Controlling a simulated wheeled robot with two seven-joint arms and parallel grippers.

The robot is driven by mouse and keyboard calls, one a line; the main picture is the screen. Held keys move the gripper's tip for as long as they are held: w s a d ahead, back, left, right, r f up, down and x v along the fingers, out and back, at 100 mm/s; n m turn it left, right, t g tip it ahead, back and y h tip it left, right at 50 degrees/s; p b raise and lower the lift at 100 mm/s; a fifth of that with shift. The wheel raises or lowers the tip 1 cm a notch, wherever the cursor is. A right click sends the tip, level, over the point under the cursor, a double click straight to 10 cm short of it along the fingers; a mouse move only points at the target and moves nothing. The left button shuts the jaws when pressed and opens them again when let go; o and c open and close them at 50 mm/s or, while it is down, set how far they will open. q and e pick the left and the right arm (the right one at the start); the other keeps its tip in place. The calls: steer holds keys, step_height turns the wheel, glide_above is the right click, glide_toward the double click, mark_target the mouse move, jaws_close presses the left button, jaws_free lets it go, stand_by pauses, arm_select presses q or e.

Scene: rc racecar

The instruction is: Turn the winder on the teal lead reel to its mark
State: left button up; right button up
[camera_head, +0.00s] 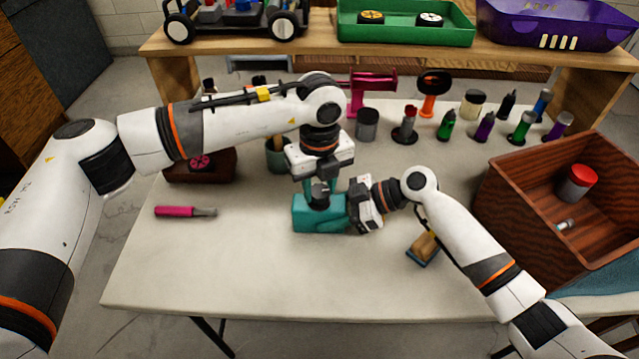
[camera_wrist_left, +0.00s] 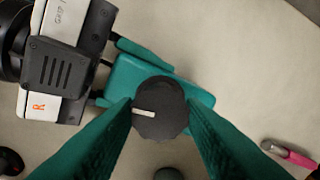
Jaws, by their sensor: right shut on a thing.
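The teal lead reel (camera_head: 318,214) stands on the white table near its middle. In the left wrist view its teal body (camera_wrist_left: 196,98) lies beneath a round dark winder knob (camera_wrist_left: 160,118) with a pale line pointing left. My left gripper (camera_head: 320,190) is directly above the reel, pointing down. In the left wrist view, its teal fingers (camera_wrist_left: 160,112) are apart, one on each side of the knob; contact is hard to tell. My right gripper (camera_head: 350,208) is shut on the reel's right end; its fingers flank the body in the wrist view. The target mark is not discernible.
A magenta-handled tool (camera_head: 180,211) lies left of the reel. A wood-topped brush or block (camera_head: 425,246) lies to the right, near my right arm. A wooden crate (camera_head: 500,190) stands at the right. Several bottles and a grey can (camera_head: 367,124) stand behind. The front table is clear.

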arm_select(q)
steer(key=c, duration=0.4)
